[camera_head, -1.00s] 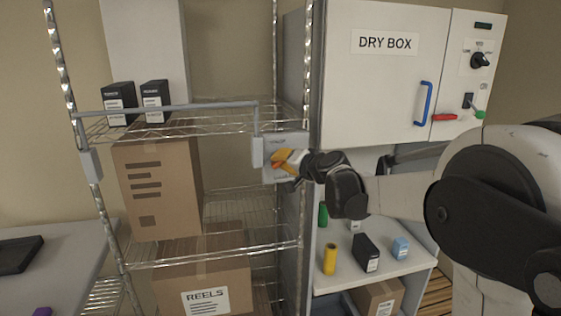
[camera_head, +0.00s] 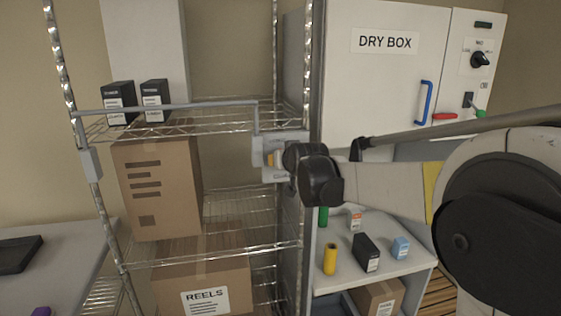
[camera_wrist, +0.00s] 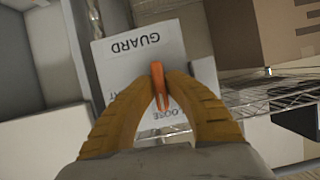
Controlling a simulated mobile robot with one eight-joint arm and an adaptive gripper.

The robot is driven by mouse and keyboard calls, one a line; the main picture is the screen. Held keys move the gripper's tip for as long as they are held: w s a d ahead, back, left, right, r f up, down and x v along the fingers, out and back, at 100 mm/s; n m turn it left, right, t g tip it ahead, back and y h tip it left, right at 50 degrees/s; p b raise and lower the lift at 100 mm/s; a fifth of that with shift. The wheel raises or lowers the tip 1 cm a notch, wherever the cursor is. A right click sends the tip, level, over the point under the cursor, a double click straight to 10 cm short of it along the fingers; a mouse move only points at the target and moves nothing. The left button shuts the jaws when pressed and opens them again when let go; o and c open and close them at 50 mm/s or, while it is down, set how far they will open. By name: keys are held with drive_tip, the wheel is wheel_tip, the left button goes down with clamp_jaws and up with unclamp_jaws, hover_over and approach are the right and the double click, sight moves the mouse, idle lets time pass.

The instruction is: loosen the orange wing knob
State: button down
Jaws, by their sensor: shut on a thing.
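The orange wing knob (camera_wrist: 158,85) sits on a pale plate (camera_wrist: 112,62) marked "GUARD" in the wrist view. A word ending in "OOSE" shows lower on the plate. My gripper (camera_wrist: 160,92) has its two yellow fingers shut on the knob, one on each side. In the head view, the plate (camera_head: 268,175) is at the right end of a grey bar (camera_head: 185,107) across the wire rack. My wrist hides the knob and most of the gripper there.
The wire rack (camera_head: 215,253) holds cardboard boxes (camera_head: 160,200) and two small black boxes. A white dry box (camera_head: 365,85) with a blue handle (camera_head: 423,103) stands at the right. Below it, a shelf holds a yellow cylinder (camera_head: 330,260) and several small items.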

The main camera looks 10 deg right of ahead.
drive_tip(key=shift+n, duration=0.3)
idle(0.4)
drive_tip(key=c, duration=1.4)
unclamp_jaws()
drive_tip(key=shift+w, duration=0.1)
drive_tip(key=v, duration=1.2)
drive_tip(key=shift+a, duration=0.15)
